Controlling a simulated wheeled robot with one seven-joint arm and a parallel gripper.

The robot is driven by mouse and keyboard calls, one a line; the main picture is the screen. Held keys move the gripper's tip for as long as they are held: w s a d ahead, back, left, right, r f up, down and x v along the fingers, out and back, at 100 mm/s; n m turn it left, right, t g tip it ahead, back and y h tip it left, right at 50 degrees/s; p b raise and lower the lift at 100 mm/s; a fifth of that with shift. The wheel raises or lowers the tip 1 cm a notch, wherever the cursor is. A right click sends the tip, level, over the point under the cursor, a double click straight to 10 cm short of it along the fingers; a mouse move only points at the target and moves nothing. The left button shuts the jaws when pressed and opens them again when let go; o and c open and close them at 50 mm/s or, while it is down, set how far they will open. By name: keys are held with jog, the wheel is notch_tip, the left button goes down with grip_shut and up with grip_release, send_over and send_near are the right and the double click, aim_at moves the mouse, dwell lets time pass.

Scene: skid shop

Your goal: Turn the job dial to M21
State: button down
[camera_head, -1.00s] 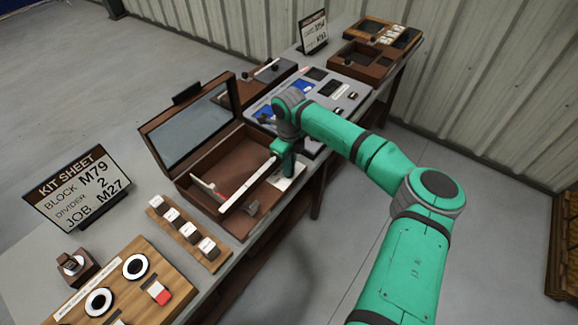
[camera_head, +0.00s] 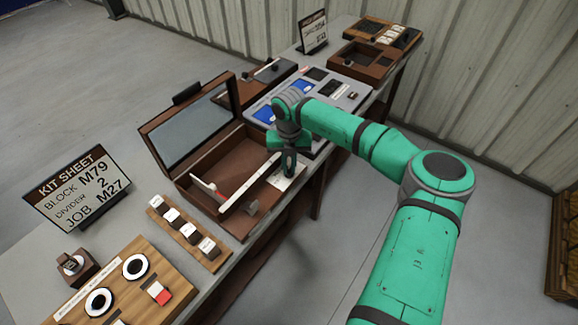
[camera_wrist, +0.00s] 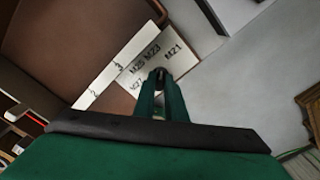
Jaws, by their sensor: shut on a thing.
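The job dial's pale plate (camera_wrist: 150,62) shows in the wrist view with the marks M21, M23, M25 and M27 around its middle. In the head view the plate (camera_head: 279,183) lies at the front edge of the open brown box. My gripper (camera_wrist: 160,76) points down at the plate's middle and is shut on the small dial knob, mostly hidden between the fingers. Where the knob points cannot be told. The gripper also shows in the head view (camera_head: 289,172), over the plate.
The open brown box (camera_head: 190,185) with its raised lid (camera_head: 190,130) stands beside the dial. A kit sheet (camera_head: 78,188) reading JOB M27 stands at the left. A row of small blocks (camera_head: 188,232) lies near it. A grey panel (camera_head: 345,92) sits behind my gripper.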

aim_at(289, 170)
jog(key=shift+m, duration=1.6)
jog(key=c, duration=1.8)
grip_release()
jog(key=shift+r, duration=0.1)
notch_tip(289, 170, up, 11)
jog(key=shift+a+f, duration=0.1)
jog(key=shift+f, duration=0.1)
